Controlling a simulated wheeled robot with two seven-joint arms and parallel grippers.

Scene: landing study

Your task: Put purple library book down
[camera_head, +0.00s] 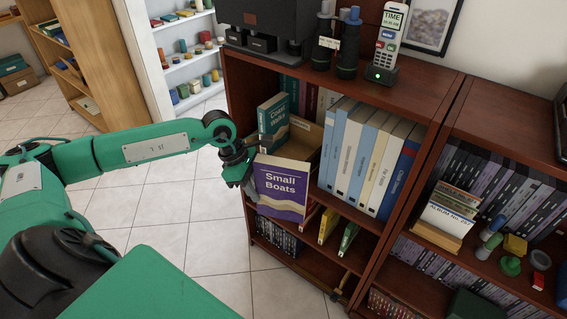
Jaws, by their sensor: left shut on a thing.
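Part of the fingers is hard to make out. I cannot tell whether the book's lower edge touches the shelf. My right gripper is not in view.
A teal book, "Coastal Walks" (273,122), stands just behind, by an open brown box (304,132). Several upright books (352,150) fill the shelf's right side. A phone (387,45) and binoculars (348,45) stand on the bookcase top (425,82). Tiled floor (170,215) lies left.

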